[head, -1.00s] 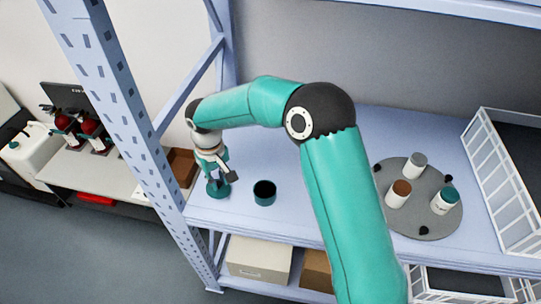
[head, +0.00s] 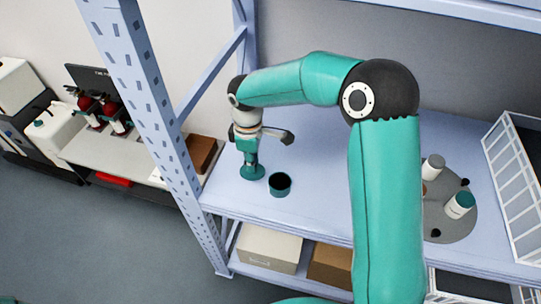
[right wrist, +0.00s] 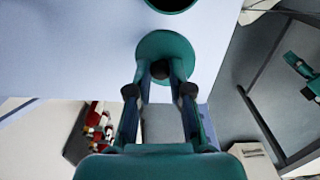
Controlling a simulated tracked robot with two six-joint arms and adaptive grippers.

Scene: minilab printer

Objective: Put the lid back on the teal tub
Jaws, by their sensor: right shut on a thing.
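The teal tub (head: 280,190) stands upright and open on the shelf, its dark inside showing. Part of its rim shows at the top edge of the right wrist view (right wrist: 172,5). The teal round lid (head: 252,174) is just left of the tub, apart from it. In the right wrist view the lid (right wrist: 165,44) is roughly level, with a dark knob in its middle. My right gripper (right wrist: 161,72) is shut on that knob, pointing down from above in the head view (head: 250,160). I cannot tell whether the lid touches the shelf. My left gripper is not in view.
A grey round turntable (head: 448,222) with white bottles is at the right, partly behind my right arm. A white wire basket (head: 515,185) stands beyond it. A perforated blue upright (head: 150,110) rises left of the lid. The shelf (head: 320,150) around the tub is clear.

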